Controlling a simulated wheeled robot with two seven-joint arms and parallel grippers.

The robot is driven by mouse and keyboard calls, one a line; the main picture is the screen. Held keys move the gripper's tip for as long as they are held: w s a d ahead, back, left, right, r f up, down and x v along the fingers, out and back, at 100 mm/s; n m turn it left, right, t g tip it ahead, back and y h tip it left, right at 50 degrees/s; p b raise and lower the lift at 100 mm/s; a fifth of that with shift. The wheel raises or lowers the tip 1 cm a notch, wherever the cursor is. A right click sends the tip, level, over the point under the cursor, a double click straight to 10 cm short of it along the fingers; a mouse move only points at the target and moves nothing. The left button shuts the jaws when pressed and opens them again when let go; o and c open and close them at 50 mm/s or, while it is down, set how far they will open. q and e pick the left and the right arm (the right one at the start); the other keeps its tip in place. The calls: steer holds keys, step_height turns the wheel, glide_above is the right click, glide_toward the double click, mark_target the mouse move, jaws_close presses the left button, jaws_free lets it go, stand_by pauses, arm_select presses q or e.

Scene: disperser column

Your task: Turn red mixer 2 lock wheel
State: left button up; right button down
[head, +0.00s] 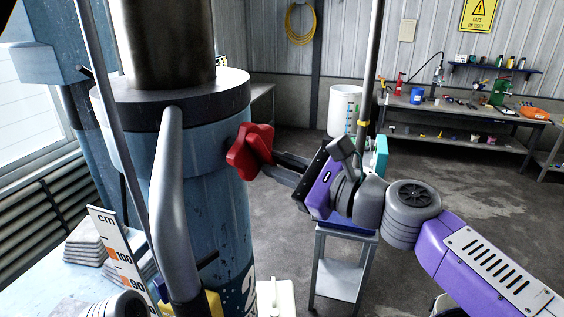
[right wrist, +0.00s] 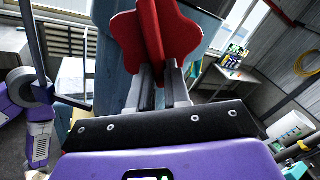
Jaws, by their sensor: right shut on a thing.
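The red lock wheel (head: 250,152) is a lobed knob on the side of the blue mixer column (head: 222,215). My right gripper (head: 270,166) reaches it from the right in the head view, with its fingers shut on the wheel. In the right wrist view the red wheel (right wrist: 160,40) stands upright between the two finger ends (right wrist: 160,85), with a raised rib in its middle. The wheel's mount on the column is mostly hidden behind it.
A grey curved handle (head: 168,190) stands in front of the column, left of the wheel. A cm scale (head: 120,255) is at lower left. A small grey table (head: 338,270) stands below my right gripper. A workbench (head: 455,112) with tools is at the back right. Open floor lies between.

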stand_by(0.5)
steer(key=c, duration=1.1)
jaws_free()
steer(key=b+v, duration=0.1)
steer(key=v, duration=0.6)
steer(key=shift+s+d, duration=0.2)
steer(key=shift+d, duration=0.05)
